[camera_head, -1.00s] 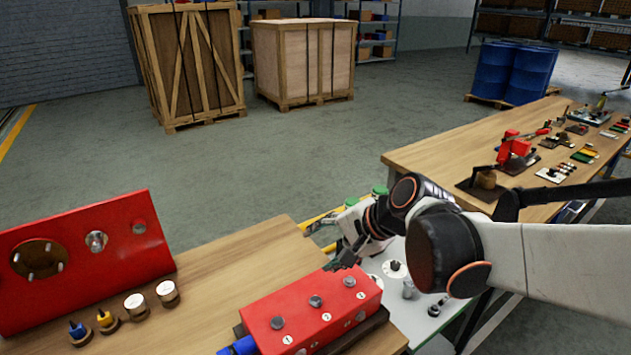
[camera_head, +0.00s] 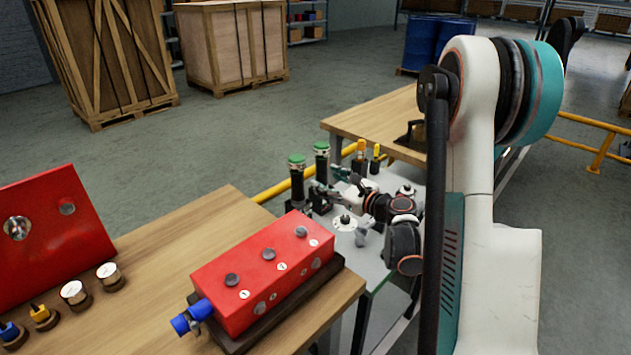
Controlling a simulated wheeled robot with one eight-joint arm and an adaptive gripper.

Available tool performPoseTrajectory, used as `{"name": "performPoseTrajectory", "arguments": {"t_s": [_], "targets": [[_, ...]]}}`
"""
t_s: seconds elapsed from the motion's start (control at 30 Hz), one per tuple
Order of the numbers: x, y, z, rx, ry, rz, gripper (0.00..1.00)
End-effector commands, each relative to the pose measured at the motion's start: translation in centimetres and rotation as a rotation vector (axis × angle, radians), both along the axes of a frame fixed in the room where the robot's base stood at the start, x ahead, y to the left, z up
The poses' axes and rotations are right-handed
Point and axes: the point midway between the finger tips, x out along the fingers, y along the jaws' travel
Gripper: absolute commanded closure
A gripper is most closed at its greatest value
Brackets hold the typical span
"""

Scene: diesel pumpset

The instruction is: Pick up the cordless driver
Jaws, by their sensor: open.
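Two upright black tools with green tops stand at the back left of the pale side table (camera_head: 372,268): a left one (camera_head: 297,178) and a right one (camera_head: 321,162). They may be cordless drivers, but I cannot tell for sure at this size. My gripper (camera_head: 322,188) is low over that table, its open fingers pointing left toward these two tools. The fingers are small and dark here, and I cannot tell whether they touch either tool. My wrist and arm hide the right part of the table.
Orange-handled (camera_head: 360,152) and yellow-handled (camera_head: 376,157) tools stand behind my gripper. A red block (camera_head: 265,270) with a blue fitting sits on the near wooden bench (camera_head: 190,245), beside a red panel (camera_head: 50,240). A yellow rail (camera_head: 275,190) runs behind; another bench (camera_head: 375,122) is beyond.

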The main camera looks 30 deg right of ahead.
Motion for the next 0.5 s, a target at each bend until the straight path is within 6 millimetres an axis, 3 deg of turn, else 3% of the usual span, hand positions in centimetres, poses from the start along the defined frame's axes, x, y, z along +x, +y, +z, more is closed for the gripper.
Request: {"name": "performPoseTrajectory", "arguments": {"t_s": [0.03,0.1,0.2,0.37,0.5], "targets": [[-0.1,-2.0,-1.5,0.063,-0.015,-0.04,0.44],[-0.3,-3.9,-2.4,0.139,-0.033,-0.084,0.44],[-0.7,-5.8,-3.4,0.216,-0.052,-0.125,0.44],[-0.6,-6.8,-3.7,0.264,-0.065,-0.146,0.44],[0.8,-6.6,-3.4,0.264,-0.065,-0.145,0.44]]}}
